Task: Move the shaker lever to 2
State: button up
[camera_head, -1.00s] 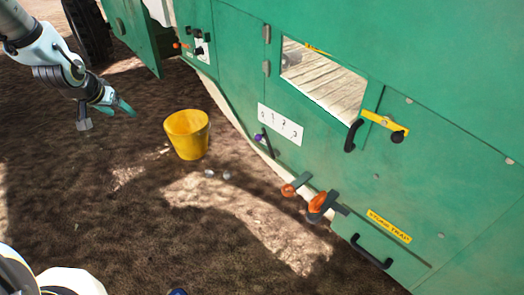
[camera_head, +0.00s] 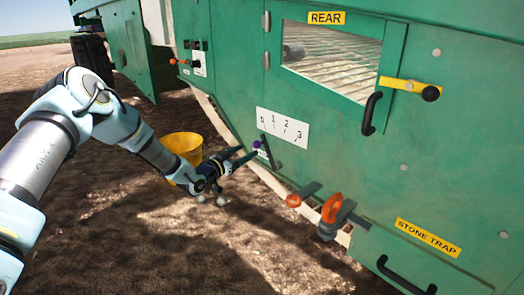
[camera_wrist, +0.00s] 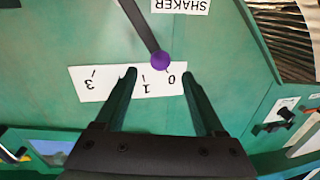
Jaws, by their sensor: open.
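The shaker lever is a dark bar with a purple knob (camera_head: 257,145) on the green machine side, below the white 0-to-3 scale plate (camera_head: 283,126). In the wrist view, which is upside down, the knob (camera_wrist: 161,60) lies by the 0 end of the scale (camera_wrist: 108,92), nearest the 0 mark. My gripper (camera_head: 249,153) is open in front of the lever. In the wrist view its fingertips (camera_wrist: 159,73) lie on either side of the knob, close to it, without visible grip. The left finger covers the 2 mark.
Orange levers (camera_head: 331,207) stick out below and right of the shaker lever. A yellow bucket (camera_head: 183,145) stands on the soil behind my arm. A black handle (camera_head: 371,113) and a yellow latch (camera_head: 410,87) protrude at right. The stone trap handle (camera_head: 406,277) is low right.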

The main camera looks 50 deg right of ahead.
aim_at(260, 143)
jog(key=d+b, duration=0.1)
jog(key=d, duration=0.2)
jog(key=d+b, duration=0.1)
jog(key=d, duration=0.2)
jog(key=w+d+b, duration=0.1)
jog(key=d, duration=0.2)
jog(key=shift+d+f, duration=0.1)
jog(key=shift+f, duration=0.05)
jog(key=shift+d+b, duration=0.3)
jog(key=shift+d, duration=0.2)
jog(key=shift+w, duration=0.2)
grip_shut()
jog(key=shift+a, duration=0.1)
